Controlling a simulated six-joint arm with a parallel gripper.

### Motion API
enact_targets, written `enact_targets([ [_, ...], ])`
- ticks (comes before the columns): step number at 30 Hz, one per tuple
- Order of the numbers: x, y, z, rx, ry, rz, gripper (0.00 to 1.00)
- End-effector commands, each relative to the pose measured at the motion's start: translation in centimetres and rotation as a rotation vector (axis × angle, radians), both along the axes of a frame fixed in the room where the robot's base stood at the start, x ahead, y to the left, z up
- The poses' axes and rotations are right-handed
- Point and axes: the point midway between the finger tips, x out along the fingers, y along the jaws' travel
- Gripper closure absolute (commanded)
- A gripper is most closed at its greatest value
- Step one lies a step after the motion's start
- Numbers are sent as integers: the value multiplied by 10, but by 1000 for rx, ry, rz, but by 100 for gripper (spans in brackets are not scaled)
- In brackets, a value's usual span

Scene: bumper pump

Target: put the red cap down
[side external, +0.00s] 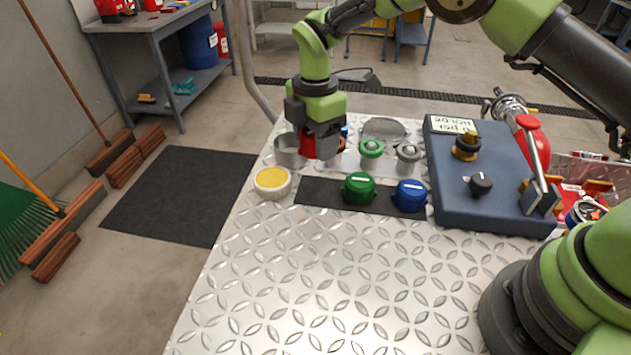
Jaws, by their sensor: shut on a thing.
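My gripper (322,150) points down at the back left of the metal table. It is shut on the red cap (307,146), whose red side shows beside the dark jaws. Most of the cap is hidden by the jaws, and I cannot tell whether its underside touches anything. A green cap (359,188) and a blue cap (410,195) sit on the black mat (319,192) in front of my gripper. The left part of that mat is bare.
A metal cup (288,151) and a yellow-topped round container (271,182) stand just left of my gripper. Green (371,149) and grey (408,153) round fittings stand to the right. A blue panel (455,198) with knobs lies further right. The table's front (320,290) is clear.

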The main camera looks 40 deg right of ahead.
Motion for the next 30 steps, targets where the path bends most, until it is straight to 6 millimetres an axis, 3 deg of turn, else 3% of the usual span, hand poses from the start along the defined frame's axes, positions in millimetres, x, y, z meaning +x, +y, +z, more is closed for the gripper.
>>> enact_targets([
  [6, -1, 0, -41, -1, 2, -1, 74],
  [16, 0, 0, -82, 0, 2, -2, 74],
  [29, 0, 0, -90, 0, -1, -2, 74],
  [30, 0, -1, -91, 0, 0, -2, 38],
])
